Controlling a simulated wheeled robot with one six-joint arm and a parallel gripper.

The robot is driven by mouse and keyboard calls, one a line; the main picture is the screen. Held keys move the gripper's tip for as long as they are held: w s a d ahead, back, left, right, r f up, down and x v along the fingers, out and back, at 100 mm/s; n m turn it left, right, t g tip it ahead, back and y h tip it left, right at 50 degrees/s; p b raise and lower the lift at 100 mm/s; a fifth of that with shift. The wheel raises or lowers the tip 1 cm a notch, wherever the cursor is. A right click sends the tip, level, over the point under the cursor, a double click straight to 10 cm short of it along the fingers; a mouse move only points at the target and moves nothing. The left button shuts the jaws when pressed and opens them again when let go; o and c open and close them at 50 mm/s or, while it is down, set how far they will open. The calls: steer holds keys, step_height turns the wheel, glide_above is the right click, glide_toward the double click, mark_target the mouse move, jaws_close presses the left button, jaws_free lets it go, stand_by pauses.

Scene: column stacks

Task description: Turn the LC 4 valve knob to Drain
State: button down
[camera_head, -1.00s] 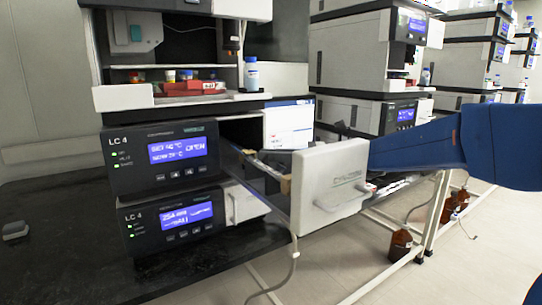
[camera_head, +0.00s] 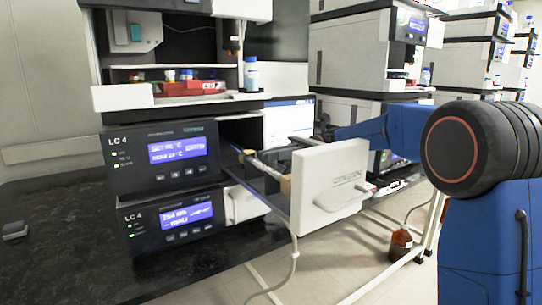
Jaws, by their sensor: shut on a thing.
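The open compartment of the LC 4 stack has its pale front panel (camera_head: 335,178) pulled out to the right, with a bar handle on its face. Tubing and tan parts (camera_head: 286,185) show inside, behind the panel. I cannot make out the valve knob or its Drain mark. My blue arm reaches in from the right, behind the panel's upper right corner. Only a dark part of my gripper (camera_head: 303,141) shows at the panel's top edge. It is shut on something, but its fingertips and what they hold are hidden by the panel.
Two LC 4 modules with lit displays, the upper (camera_head: 160,160) and the lower (camera_head: 170,222), stand left of the compartment. A vial tray (camera_head: 188,88) and a white bottle (camera_head: 251,75) sit above. A brown bottle (camera_head: 399,246) stands on the floor at right.

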steer(key=shift+g, duration=0.3)
steer(key=c, duration=1.9)
jaws_free()
